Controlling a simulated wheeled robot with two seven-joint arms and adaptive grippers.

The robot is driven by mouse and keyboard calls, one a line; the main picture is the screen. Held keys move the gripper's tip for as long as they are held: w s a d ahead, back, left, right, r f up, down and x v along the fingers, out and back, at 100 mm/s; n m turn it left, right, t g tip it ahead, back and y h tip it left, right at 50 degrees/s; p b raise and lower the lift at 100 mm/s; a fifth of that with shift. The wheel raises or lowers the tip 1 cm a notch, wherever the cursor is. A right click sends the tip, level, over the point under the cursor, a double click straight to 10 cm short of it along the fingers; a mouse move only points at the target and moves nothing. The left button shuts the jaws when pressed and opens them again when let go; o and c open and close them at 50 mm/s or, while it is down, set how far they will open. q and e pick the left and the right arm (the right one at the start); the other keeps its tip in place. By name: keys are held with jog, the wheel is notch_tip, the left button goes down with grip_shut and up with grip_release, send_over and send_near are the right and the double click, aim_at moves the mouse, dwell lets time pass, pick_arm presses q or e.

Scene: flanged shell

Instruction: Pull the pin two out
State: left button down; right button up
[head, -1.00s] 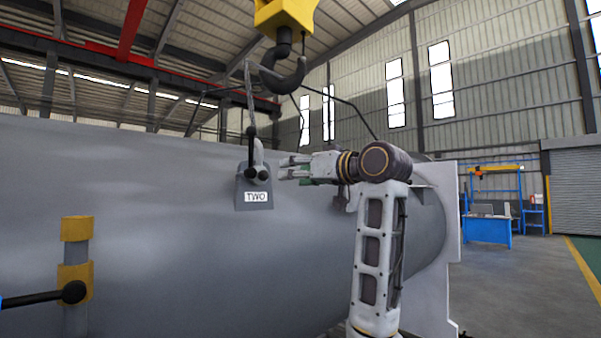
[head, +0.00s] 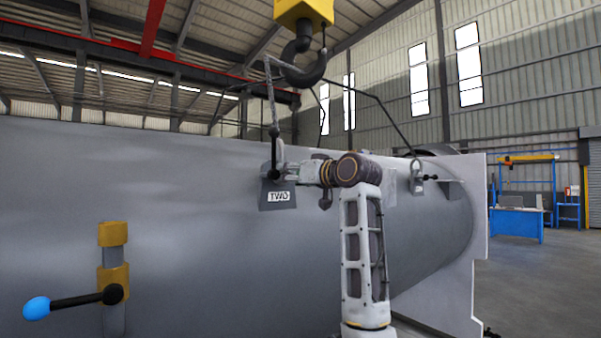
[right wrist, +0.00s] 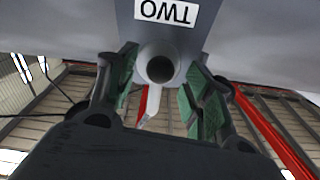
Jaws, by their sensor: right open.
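The bracket labelled TWO (head: 278,197) stands on the side of the grey shell. The sling's lower end meets it, and a dark pin (head: 273,174) shows small at its top. In the right wrist view the TWO label (right wrist: 166,12) is upside down, and a pale round end with a dark centre (right wrist: 160,68) faces me below it. My right gripper (right wrist: 163,88) is open, with its green-padded fingers on either side of that round end. I cannot tell whether they touch it. In the head view my right gripper (head: 289,170) is at the bracket, partly hiding it. My left gripper is not seen.
Another bracket (head: 416,180) sits farther right on the shell (head: 200,240). A black lever with a blue knob (head: 37,308) sticks out from a yellow-banded post (head: 113,258) at lower left.

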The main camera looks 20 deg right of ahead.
jog(key=shift+x, duration=0.8)
grip_shut()
jog(key=shift+s+d, duration=0.1)
jog(key=shift+s, duration=0.25)
jog(key=b+v, duration=0.3)
jog(key=v, duration=0.6)
jog(key=shift+s+b, duration=0.3)
jog(key=shift+s, duration=0.05)
dwell(1.9)
jog(key=shift+s+d+r, duration=0.1)
jog(key=shift+s+d, duration=0.05)
jog(key=shift+d, duration=0.1)
